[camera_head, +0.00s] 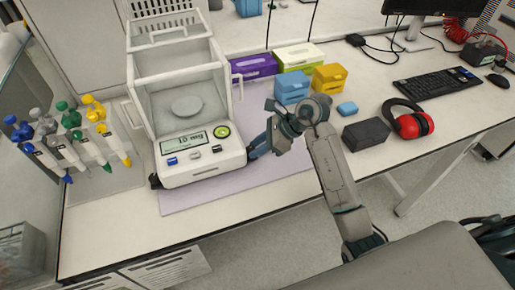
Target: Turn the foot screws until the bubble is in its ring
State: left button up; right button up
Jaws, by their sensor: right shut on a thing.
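A white balance (207,168) with an open glass-type chamber stands on a pale purple mat (270,181). Its round green bubble level (221,131) sits at the right of the display (187,143); the bubble itself is too small to place against its ring. A dark foot screw (155,181) shows at the front left corner. My right gripper (254,149) is at the balance's front right corner, low by its base, shut on what appears to be the right foot screw, which the fingers hide. My left gripper is not in view.
A pipette stand (110,178) with several pipettes is left of the balance. Yellow and blue boxes (291,87), a dark block (366,134) and red ear defenders (413,125) lie to the right. The mat's front right part is clear.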

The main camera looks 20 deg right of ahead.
jog(key=shift+m+t, duration=0.4)
jog(key=o, duration=1)
jog(key=shift+c, duration=0.2)
